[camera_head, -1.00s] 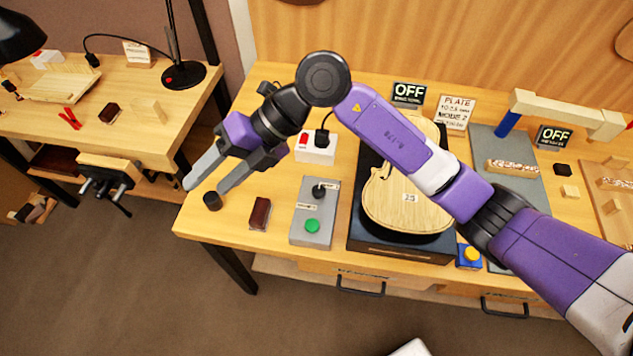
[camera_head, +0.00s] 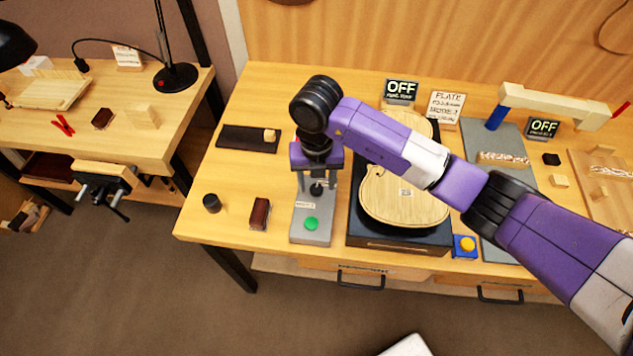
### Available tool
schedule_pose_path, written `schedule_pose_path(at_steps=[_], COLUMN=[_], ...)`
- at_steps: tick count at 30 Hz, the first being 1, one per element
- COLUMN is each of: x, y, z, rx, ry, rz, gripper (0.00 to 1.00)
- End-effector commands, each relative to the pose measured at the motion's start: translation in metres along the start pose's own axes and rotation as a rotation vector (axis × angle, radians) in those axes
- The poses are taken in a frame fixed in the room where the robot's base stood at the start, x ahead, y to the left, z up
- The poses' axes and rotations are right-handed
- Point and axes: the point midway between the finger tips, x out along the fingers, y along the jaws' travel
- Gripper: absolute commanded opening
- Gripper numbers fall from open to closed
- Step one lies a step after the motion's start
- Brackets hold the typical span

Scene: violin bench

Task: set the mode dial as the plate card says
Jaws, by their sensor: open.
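The mode dial (camera_head: 316,189) is a dark knob on the grey control box (camera_head: 312,238), which also has a green button (camera_head: 311,224). My gripper (camera_head: 316,194) is open and points down over the rear of this box, its fingers on either side of the dial. Whether the fingers touch the dial, I cannot tell. The dial's scale is hidden by my gripper. The plate card (camera_head: 445,107) stands at the back of the bench; it reads "PLATE" and a line with "MODE", its digit too blurred to be sure of.
The violin plate (camera_head: 403,205) lies on a black stand (camera_head: 400,244) just right of the control box. A brown block (camera_head: 260,213) and a dark round piece (camera_head: 211,203) lie to the left. Two signs read "OFF" (camera_head: 400,90). The bench's front left is mostly free.

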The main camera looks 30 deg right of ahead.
Motion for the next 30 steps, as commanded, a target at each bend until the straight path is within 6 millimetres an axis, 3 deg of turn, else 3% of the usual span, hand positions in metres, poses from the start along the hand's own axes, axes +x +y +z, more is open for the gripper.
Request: schedule_pose_path(at_steps=[6,14,22,30], x=[0.016,0.018,0.018,0.017], y=[0.0,0.0,0.0,0.0], z=[0.0,0.0,0.0,0.0], rx=[0.0,-0.001,-0.001,-0.016], ry=[0.0,0.0,0.0,-0.001], rz=[0.0,0.0,0.001,0.0], gripper=[0.52,0.52,0.01,0.0])
